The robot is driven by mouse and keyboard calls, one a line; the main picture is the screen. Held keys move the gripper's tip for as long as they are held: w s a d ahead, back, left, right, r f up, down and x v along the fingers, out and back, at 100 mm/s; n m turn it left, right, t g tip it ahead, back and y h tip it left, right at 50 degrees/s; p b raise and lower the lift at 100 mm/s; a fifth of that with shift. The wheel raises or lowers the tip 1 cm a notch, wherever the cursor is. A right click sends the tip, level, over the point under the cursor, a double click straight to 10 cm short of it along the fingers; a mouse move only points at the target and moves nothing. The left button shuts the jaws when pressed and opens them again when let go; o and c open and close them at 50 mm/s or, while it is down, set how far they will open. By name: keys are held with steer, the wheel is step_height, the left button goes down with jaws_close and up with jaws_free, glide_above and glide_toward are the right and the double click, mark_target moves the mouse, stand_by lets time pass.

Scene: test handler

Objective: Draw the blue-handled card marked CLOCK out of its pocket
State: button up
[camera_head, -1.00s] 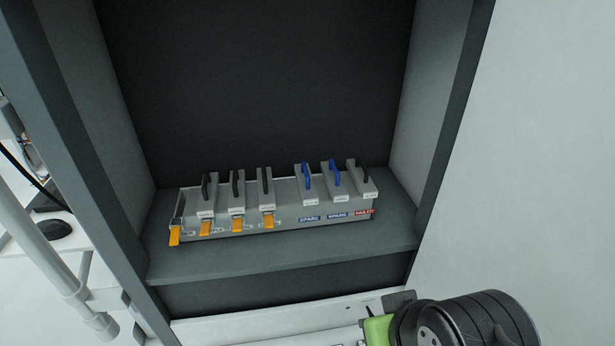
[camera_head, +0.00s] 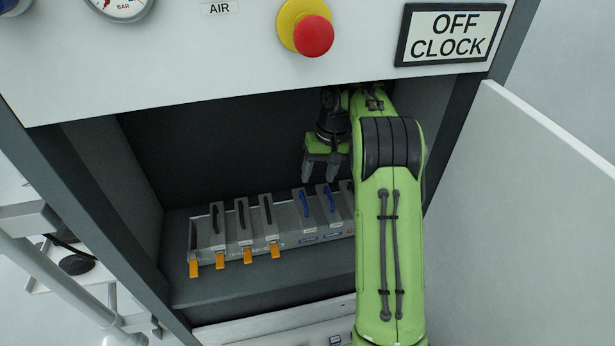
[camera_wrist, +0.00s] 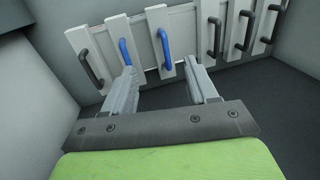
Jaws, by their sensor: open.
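Two blue-handled cards stand in the rack (camera_head: 290,240), a left one (camera_head: 304,205) and a right one (camera_head: 328,202). Their small white labels are too small to read, so I cannot tell which is marked CLOCK. My gripper (camera_head: 319,178) is open and empty, fingers pointing down above the blue handles, apart from them. In the wrist view, one blue handle (camera_wrist: 166,43) shows between and beyond the fingertips (camera_wrist: 164,72). The other blue handle (camera_wrist: 125,52) is close by the left fingertip. My arm hides the rack's right end in the head view.
Several black-handled cards (camera_head: 242,222) stand left in the rack, with orange tabs (camera_head: 248,256) below. Another black handle (camera_wrist: 92,67) neighbours the blue ones. The bay has side walls and an overhead panel with a red button (camera_head: 313,36) and an OFF CLOCK sign (camera_head: 450,34).

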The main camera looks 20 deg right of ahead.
mark_target(307, 212)
steer(key=a+f+b, duration=0.1)
steer(key=f, duration=0.4)
steer(key=a+f+b, duration=0.1)
steer(key=f, duration=0.3)
steer(key=f+b, duration=0.2)
steer(key=f, duration=0.3)
steer(key=shift+w+a+f, duration=0.25)
steer(key=shift+a+f, duration=0.1)
steer(key=shift+a, duration=0.05)
steer(key=c, duration=1)
steer(key=shift+r, duration=0.1)
